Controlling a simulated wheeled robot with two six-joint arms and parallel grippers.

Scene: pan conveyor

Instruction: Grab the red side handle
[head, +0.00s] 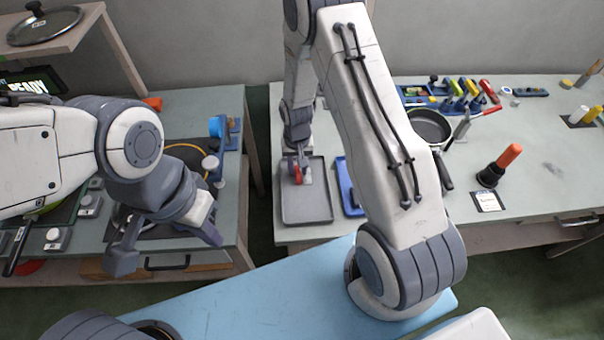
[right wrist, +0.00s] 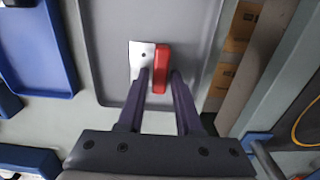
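The red side handle (right wrist: 162,68) sits on the right side of a small white metal plate (right wrist: 137,58) in the grey tray (right wrist: 105,80). The handle also shows in the head view (head: 297,173), partly covered by my right gripper (head: 299,160). In the right wrist view my right gripper (right wrist: 161,78) has one finger on each side of the handle. A small gap shows beside the right finger, so it looks open around the handle. My left gripper (head: 165,242) is open and empty, over the front of the left table.
A blue tray (head: 349,188) lies right of the grey tray (head: 305,218). A black pan (head: 430,125), an orange-handled tool (head: 500,165) and several coloured tools stand further right. A gap separates the two tables. My right forearm hides part of the right table.

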